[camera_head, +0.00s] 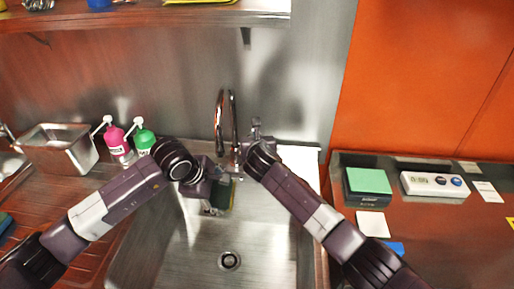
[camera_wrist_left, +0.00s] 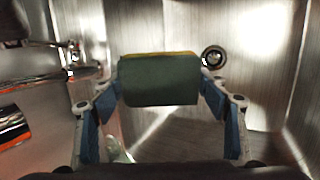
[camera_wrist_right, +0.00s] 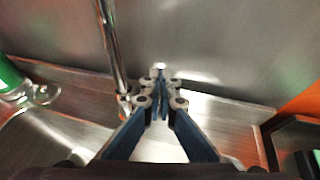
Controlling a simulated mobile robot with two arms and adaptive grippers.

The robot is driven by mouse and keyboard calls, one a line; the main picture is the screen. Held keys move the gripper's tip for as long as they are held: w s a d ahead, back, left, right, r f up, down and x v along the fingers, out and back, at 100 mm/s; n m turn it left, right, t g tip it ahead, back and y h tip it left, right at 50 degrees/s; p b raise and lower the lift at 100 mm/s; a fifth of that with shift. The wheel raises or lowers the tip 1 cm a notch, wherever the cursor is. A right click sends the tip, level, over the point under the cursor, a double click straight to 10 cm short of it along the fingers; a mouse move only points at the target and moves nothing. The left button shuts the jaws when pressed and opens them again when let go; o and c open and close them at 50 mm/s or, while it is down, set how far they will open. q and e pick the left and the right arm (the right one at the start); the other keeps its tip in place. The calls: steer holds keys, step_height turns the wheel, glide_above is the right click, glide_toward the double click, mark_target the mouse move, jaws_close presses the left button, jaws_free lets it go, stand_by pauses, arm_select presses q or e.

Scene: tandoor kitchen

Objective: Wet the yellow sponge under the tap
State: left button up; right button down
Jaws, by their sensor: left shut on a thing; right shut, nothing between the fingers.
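The sponge (camera_wrist_left: 158,82) shows a dark green face and a thin yellow edge in the left wrist view. My left gripper (camera_wrist_left: 160,88) is shut on it, one finger at each end. In the head view the sponge (camera_head: 232,190) is partly hidden by the left gripper (camera_head: 215,200), over the back of the sink, just below the tap's spout. The chrome tap (camera_head: 220,110) stands behind the sink; I see no water stream. My right gripper (camera_wrist_right: 160,90) is shut and empty. It is beside the tap handle (camera_head: 256,128) in the head view; whether it touches is unclear.
The sink basin (camera_head: 265,240) is otherwise empty, with a drain (camera_head: 229,260). A pink bottle (camera_head: 116,138), a green bottle (camera_head: 144,138) and a metal container (camera_head: 58,148) stand at left. A green-topped box (camera_head: 368,182) and a white timer (camera_head: 434,184) are at right.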

mark_target(216, 202)
arm_select(q)
steer(key=shift+s, duration=0.1)
arm_select(e)
steer(key=v, duration=1.2)
steer(key=shift+s+d+f, duration=0.15)
steer(key=shift+s+d, duration=0.05)
steer(key=shift+s, duration=0.25)
arm_select(q)
steer(key=shift+s+a, duration=0.35)
steer(key=shift+s, duration=0.35)
steer(key=shift+s+a, duration=0.3)
steer(key=shift+s, duration=0.4)
steer(key=s, duration=0.1)
steer(key=s+a+b, duration=0.1)
steer(key=s, duration=0.1)
steer(key=s+a, duration=0.1)
steer(key=shift+s, duration=0.25)
arm_select(e)
steer(key=shift+f, duration=0.6)
arm_select(q)
steer(key=shift+r, duration=0.1)
steer(key=s+a+r, duration=0.2)
steer(key=s+r, duration=0.2)
steer(key=shift+s+a, duration=0.15)
steer(key=shift+s, duration=0.1)
arm_select(e)
steer(key=shift+r, duration=0.1)
steer(key=shift+r, duration=0.1)
stand_by(0.4)
